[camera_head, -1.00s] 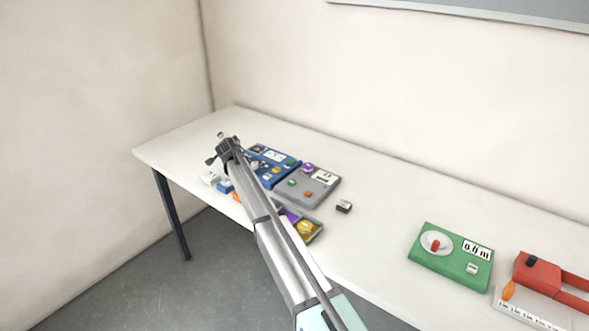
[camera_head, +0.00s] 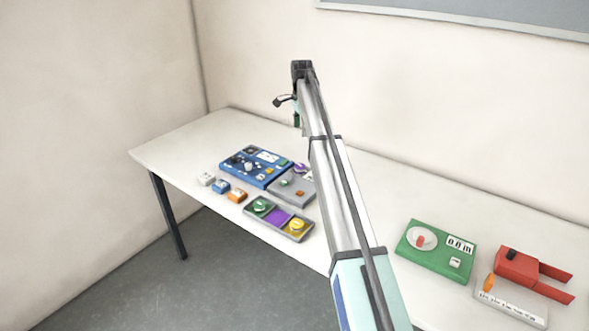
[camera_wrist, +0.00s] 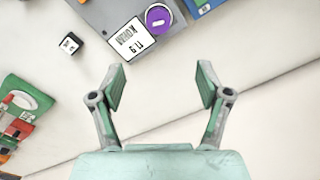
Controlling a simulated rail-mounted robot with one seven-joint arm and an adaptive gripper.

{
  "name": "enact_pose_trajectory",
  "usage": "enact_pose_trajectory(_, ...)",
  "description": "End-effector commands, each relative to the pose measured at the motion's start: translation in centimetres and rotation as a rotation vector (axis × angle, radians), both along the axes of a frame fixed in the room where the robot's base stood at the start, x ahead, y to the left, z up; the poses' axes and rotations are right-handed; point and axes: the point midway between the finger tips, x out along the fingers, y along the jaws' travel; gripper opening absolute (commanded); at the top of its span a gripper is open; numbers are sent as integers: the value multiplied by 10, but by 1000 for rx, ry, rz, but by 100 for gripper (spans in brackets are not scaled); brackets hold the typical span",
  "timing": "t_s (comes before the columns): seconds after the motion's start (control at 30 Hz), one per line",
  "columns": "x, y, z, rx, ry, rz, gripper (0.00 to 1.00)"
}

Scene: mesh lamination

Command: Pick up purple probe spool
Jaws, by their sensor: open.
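The purple probe spool (camera_head: 300,168) sits on the grey device (camera_head: 292,188), partly hidden by my arm in the head view. In the wrist view the purple spool (camera_wrist: 158,20) is a round disc with a white mark, beside a white display on the grey device (camera_wrist: 100,12). My gripper (camera_wrist: 160,78) is open and empty. In the wrist view the spool lies beyond the fingertips, apart from them and between their lines. In the head view my arm reaches up over the table and mostly hides the gripper.
A blue panel (camera_head: 248,177) adjoins the grey device. A tray (camera_head: 306,230) with green, purple and yellow sections lies in front. Small white, blue and orange blocks (camera_head: 236,196) sit at the left. A green scale (camera_head: 420,262) and red tool (camera_head: 515,265) are at the right.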

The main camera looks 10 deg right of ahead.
Motion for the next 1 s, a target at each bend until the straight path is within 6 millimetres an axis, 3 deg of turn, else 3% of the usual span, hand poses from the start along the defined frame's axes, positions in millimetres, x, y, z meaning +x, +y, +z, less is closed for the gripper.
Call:
enact_pose_trajectory(0.5, -1, 2, -93, -1, 0, 1, 76)
enact_pose_trajectory(1.0, -4, 3, -128, -1, 0, 1, 76)
